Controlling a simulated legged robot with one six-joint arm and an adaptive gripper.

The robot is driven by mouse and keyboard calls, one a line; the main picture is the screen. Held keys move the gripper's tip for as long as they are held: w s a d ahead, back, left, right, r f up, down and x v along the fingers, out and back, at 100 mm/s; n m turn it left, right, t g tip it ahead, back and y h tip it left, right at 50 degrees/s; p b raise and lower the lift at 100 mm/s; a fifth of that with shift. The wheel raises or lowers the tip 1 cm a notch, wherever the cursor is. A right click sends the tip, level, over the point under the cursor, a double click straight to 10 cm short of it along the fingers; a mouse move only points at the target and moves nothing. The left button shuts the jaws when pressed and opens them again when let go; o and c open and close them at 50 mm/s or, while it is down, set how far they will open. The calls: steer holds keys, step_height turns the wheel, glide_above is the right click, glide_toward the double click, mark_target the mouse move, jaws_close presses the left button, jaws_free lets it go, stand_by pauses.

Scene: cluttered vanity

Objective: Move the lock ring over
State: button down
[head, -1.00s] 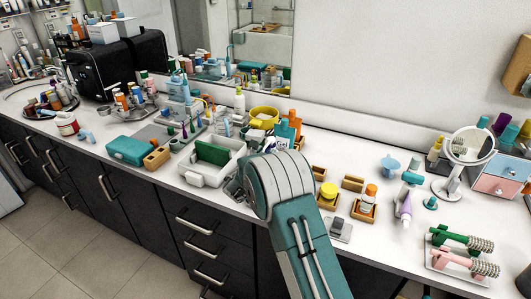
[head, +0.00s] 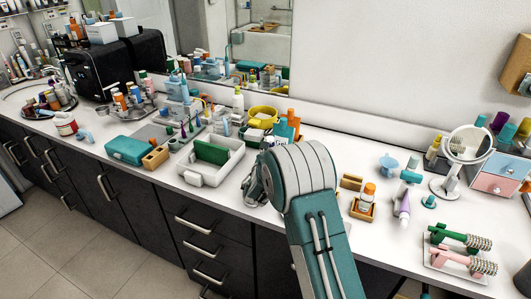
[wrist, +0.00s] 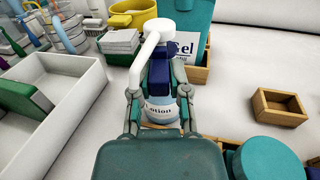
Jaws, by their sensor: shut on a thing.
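In the wrist view a lotion bottle (wrist: 160,111) with a white pump head (wrist: 158,27) stands upright straight ahead, its spout pointing toward me. A dark blue piece (wrist: 160,78), which looks like the lock ring, sits below the pump head. My gripper (wrist: 163,80) has a finger on each side of the bottle's neck and is shut on this piece. The fingers hide much of the neck, so the exact contact is unclear. In the head view my gripper (head: 256,186) is beside the white tray, partly covered by my arm, and the bottle is mostly hidden.
A white tray (head: 233,170) with a green panel stands left of my gripper. A teal Gel bottle (wrist: 196,25) in a wooden holder is close behind the lotion. An empty wooden box (wrist: 279,107) and a teal lid (wrist: 268,157) are to the right.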

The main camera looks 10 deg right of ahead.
steer(key=shift+d+r+n+t+y, duration=0.1)
steer(key=shift+d+n+t+y, duration=0.1)
steer(key=shift+n+y, duration=0.35)
steer(key=shift+d+r+n+t+y, duration=0.1)
steer(key=shift+n+t+y, duration=0.2)
steer(key=shift+y, duration=0.45)
steer(key=c, duration=0.6)
jaws_free()
steer(key=shift+f, duration=0.1)
steer(key=v, duration=1.2)
